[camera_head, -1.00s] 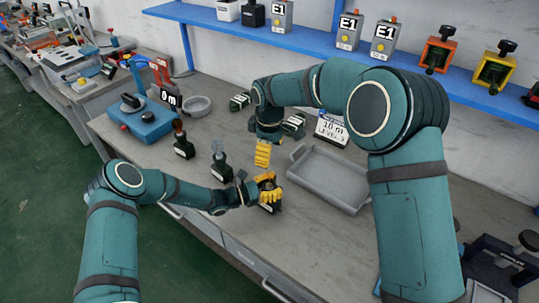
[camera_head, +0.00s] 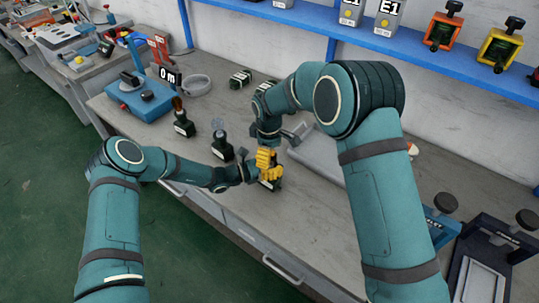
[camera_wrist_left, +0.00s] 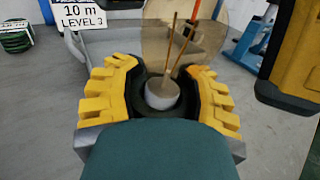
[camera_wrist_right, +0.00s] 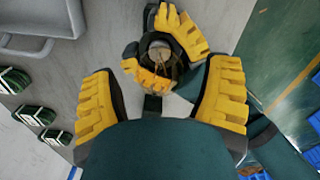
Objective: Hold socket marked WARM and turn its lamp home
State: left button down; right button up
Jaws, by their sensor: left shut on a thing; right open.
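My left gripper (camera_head: 271,180) is shut on a dark socket (camera_wrist_left: 158,100) and holds it upright at the table's front; the socket also shows between its yellow fingers in the right wrist view. A clear, amber-tinted lamp (camera_wrist_left: 186,32) with thin brown filaments stands in the socket's mouth. No WARM marking is readable on it. My right gripper (camera_wrist_right: 160,98) is open, pointing down from above the lamp. In the right wrist view the lamp and socket lie ahead of its spread fingers, not visibly touched. In the head view the yellow fingers cover most of the lamp and socket.
Two other sockets with lamps, one brownish (camera_head: 178,104) and one clear (camera_head: 220,125), stand left of the grippers. A grey tray (camera_head: 318,168) lies behind, partly hidden by my right arm. A blue device (camera_head: 145,95) and a round grey dish (camera_head: 196,85) stand further back.

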jog(key=shift+f, duration=0.55)
jog(key=c, duration=1.2)
